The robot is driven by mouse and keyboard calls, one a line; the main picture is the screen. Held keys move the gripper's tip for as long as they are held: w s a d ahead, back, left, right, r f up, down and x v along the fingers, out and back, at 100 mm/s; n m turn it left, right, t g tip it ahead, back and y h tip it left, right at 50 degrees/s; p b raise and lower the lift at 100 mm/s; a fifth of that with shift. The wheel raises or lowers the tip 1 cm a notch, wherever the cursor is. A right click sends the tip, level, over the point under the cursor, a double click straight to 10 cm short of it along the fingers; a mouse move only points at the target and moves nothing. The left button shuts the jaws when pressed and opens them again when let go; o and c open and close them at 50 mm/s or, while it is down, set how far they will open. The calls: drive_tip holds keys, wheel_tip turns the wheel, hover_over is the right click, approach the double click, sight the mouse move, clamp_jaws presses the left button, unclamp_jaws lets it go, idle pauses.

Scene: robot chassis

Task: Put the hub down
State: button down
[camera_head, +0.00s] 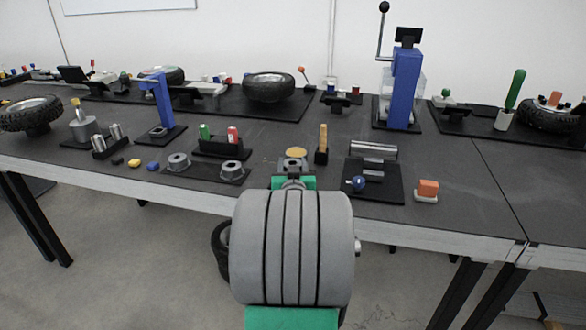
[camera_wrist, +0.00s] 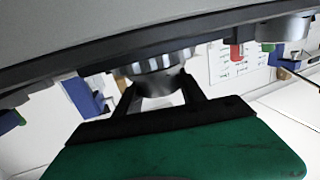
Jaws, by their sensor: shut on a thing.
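In the wrist view, my green gripper (camera_wrist: 158,90) is shut on a grey metal hub (camera_wrist: 152,66), with one dark finger on either side of it. The hub is round with a ribbed rim, and part of it is cut off by a dark edge above. In the head view my gripper (camera_head: 293,183) is at the front edge of the workbench, mostly hidden behind my grey ribbed arm. A grey part with a gold round face (camera_head: 296,153) shows just beyond it. I cannot tell whether the hub touches the bench.

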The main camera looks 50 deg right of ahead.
drive_tip(key=shift+f, duration=0.25)
drive_tip(key=c, duration=0.7)
unclamp_jaws()
drive_tip(key=shift+r, duration=0.15)
drive_tip(key=shift+s+a, duration=0.2)
drive_tip(key=shift+a, duration=0.05)
drive_tip(key=p+v, duration=0.1)
drive_tip(key=v, duration=1)
drive_tip(key=shift+a, duration=0.2)
